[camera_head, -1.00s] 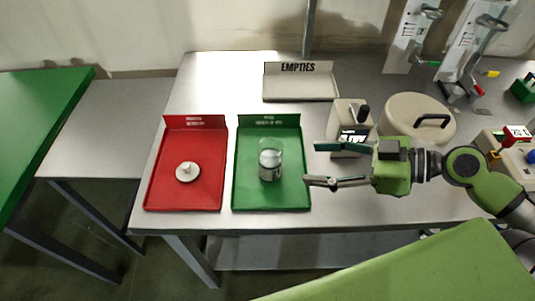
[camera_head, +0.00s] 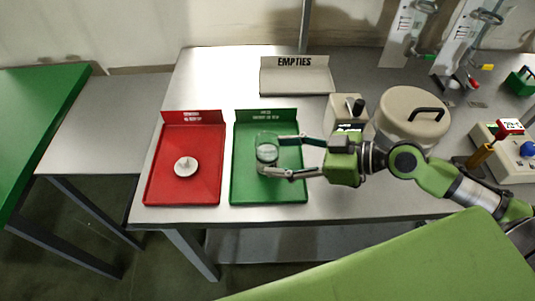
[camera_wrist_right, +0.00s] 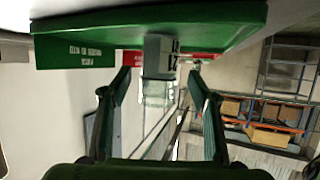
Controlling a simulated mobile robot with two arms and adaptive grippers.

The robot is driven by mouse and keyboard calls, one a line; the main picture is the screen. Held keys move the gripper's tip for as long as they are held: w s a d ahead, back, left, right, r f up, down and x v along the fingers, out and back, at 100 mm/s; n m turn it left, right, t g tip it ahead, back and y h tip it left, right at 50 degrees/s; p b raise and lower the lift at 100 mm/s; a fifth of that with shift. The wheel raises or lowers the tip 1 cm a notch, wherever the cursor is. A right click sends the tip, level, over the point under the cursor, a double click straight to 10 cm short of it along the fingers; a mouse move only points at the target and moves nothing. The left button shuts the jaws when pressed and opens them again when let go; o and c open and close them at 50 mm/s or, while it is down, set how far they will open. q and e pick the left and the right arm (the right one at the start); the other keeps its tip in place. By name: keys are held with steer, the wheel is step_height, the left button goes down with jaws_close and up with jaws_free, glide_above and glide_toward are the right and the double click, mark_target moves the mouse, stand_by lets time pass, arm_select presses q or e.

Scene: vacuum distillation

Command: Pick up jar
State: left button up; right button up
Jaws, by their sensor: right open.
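A clear glass jar (camera_head: 266,150) with pale contents stands upright in the green tray (camera_head: 240,190) in the head view. My right gripper (camera_head: 270,155) reaches in from the right with its fingers open, and their tips are at the jar, one on its far side and one on its near side. In the right wrist view the jar (camera_wrist_right: 157,90) shows between the fingertips of the open gripper (camera_wrist_right: 158,90), with a white label bearing dark print. I cannot tell whether the fingers touch the glass. My left gripper is not in view.
A red tray (camera_head: 210,192) with a small white round piece (camera_head: 186,166) lies left of the green tray. The EMPTIES tray (camera_head: 296,83) behind is empty. A small device (camera_head: 346,108) and a lidded round vessel (camera_head: 402,112) stand near my right arm.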

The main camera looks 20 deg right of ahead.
mark_target(278, 154)
steer(key=p+x, duration=0.1)
steer(key=x, duration=0.2)
steer(key=shift+w+r, duration=0.15)
steer(key=shift+w, duration=0.1)
steer(key=shift+w+a+f, duration=0.15)
steer(key=shift+a+f, duration=0.15)
steer(key=shift+a, duration=0.05)
steer(key=c, duration=1.3)
steer(key=shift+c, duration=0.2)
steer(key=shift+r, duration=0.25)
